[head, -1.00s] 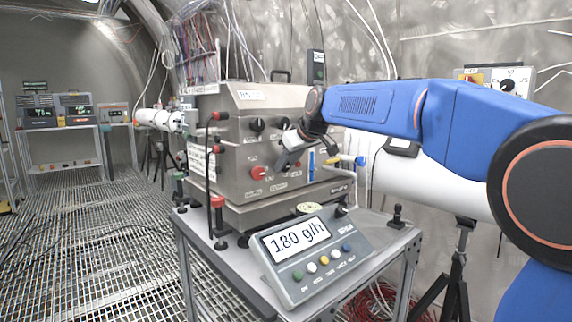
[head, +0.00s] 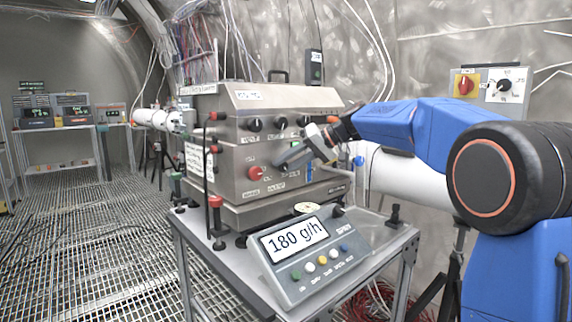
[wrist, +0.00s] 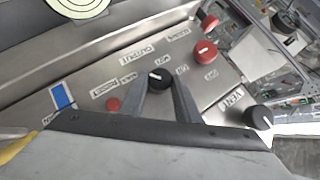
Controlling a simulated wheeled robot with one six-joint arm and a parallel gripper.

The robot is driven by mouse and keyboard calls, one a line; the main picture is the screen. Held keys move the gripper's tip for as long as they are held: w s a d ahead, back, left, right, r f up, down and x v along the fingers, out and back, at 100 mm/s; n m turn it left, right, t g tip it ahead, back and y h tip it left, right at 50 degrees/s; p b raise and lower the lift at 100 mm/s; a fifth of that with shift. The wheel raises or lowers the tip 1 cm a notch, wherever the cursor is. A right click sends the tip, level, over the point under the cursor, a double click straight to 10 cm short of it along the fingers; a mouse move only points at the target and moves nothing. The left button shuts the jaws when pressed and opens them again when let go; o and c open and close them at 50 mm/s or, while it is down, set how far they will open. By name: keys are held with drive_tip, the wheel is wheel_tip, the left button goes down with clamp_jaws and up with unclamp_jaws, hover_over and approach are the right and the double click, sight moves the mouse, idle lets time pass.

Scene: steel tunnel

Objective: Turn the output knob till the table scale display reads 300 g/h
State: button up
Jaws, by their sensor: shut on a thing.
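The steel machine box (head: 240,150) stands on a cart, with knobs on its front panel. The table scale (head: 310,262) sits in front of it, and its display (head: 293,238) reads 180 g/h.
A red knob (head: 257,173) is left of my gripper, and black knobs (head: 254,125) line the panel above. In the wrist view, another red knob (wrist: 205,50) and a black knob (wrist: 259,117) lie to the right. Cables hang behind the box.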

drive_tip(key=shift+m+y, duration=0.3)
drive_tip(key=shift+y, duration=0.1)
drive_tip(key=shift+d+g, duration=0.1)
drive_tip(key=shift+g, duration=0.2)
drive_tip(key=shift+f, duration=0.1)
drive_tip(key=o, duration=1)
drive_tip(key=shift+o, duration=0.2)
drive_tip(key=v, duration=1.7)
drive_tip(key=shift+d, duration=0.3)
drive_tip(key=shift+f, duration=0.15)
